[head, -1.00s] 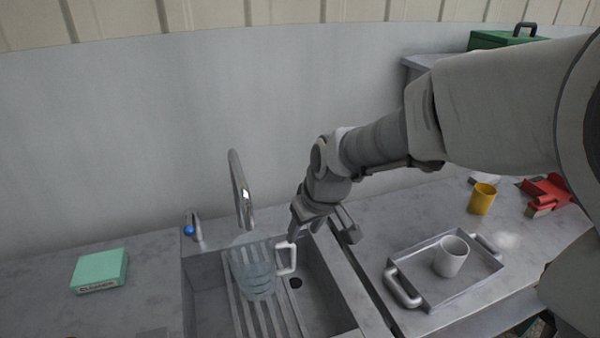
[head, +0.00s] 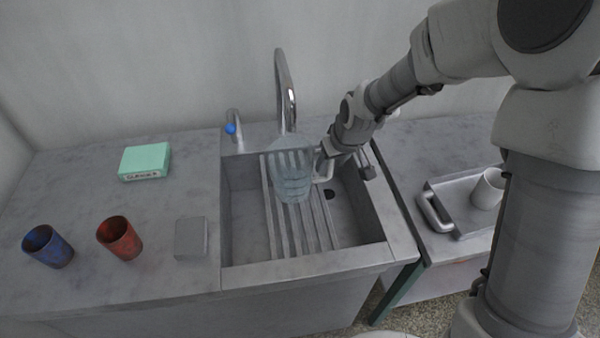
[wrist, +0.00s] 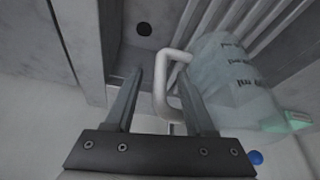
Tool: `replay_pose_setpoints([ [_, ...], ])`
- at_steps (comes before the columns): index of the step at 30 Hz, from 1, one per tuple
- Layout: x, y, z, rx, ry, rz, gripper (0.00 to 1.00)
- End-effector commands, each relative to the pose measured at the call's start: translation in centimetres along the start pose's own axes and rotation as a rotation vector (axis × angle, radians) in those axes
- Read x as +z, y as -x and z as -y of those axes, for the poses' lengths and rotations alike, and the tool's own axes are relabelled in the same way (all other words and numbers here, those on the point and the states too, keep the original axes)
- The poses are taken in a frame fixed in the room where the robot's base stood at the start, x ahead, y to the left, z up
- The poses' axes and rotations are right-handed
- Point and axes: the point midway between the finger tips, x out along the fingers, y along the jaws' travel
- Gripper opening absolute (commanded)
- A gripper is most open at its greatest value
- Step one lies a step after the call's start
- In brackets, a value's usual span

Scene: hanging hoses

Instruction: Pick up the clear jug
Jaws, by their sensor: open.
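The clear jug (head: 292,172) stands on the slatted rack in the sink, under the tap. It is see-through and bluish, with a white handle (head: 323,167) on its right side. In the wrist view the jug (wrist: 232,82) is at the right, with dark measuring marks. Its white handle (wrist: 163,88) reaches in between my two fingers, near the right one. My gripper (wrist: 163,85) is open, with the fingers apart on either side of the handle's outer bar. In the head view my gripper (head: 345,160) is at the handle, and its fingertips are partly hidden.
The sink (head: 350,225) has raised walls and a tall tap (head: 286,90) behind the jug. A blue cup (head: 47,247), red cup (head: 119,239), grey block (head: 191,239) and green box (head: 145,161) are on the left counter. A tray (head: 455,215) with a white cup (head: 488,188) is on the right.

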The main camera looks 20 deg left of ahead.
Motion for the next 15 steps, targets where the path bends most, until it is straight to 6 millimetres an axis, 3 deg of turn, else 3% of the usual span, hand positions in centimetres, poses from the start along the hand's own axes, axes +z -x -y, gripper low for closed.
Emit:
replay_pose_setpoints([
  [9,0.0,-0.44,0.01,0.0,0.0,0.0,0.53],
  [15,0.0,-0.42,0.01,0.0,0.0,0.0,0.17],
])
